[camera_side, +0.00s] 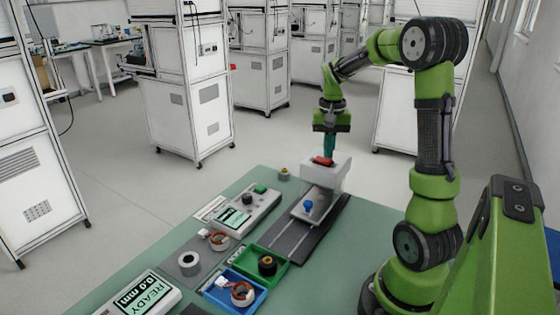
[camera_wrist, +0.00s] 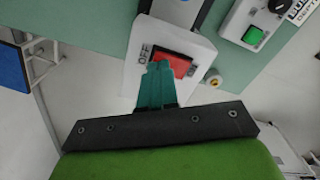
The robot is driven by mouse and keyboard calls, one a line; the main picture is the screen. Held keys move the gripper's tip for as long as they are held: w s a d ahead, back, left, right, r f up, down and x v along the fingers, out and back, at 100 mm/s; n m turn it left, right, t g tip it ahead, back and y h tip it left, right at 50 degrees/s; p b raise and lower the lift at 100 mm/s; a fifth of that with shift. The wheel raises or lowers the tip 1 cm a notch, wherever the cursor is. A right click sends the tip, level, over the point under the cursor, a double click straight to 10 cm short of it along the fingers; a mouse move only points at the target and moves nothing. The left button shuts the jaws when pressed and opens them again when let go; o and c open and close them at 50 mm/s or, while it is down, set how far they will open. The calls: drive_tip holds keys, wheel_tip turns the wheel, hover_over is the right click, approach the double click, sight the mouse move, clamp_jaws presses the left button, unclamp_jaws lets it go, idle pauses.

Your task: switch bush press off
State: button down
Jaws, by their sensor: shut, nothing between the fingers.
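The bush press (camera_side: 336,168) is a white block standing on a dark rail at the far end of the green table. On its top is a red switch (camera_side: 323,161); in the wrist view the red switch (camera_wrist: 178,66) has the word OFF beside its left end. My gripper (camera_side: 328,156) points down over the press. In the wrist view its teal fingers (camera_wrist: 158,66) are together, with their tips over the left, OFF end of the switch. They hide part of that end. I cannot tell for sure whether the tips touch it.
A blue knob (camera_side: 308,205) sits in front of the press. A tester with a green button (camera_side: 260,189) stands to the left. A green tray (camera_side: 283,277), a blue tray (camera_side: 258,304) and a READY display (camera_side: 146,297) are nearer. A small brass-coloured part (camera_side: 284,174) lies behind.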

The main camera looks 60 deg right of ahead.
drive_tip(key=shift+f, duration=0.5)
drive_tip(key=shift+r, duration=3.55)
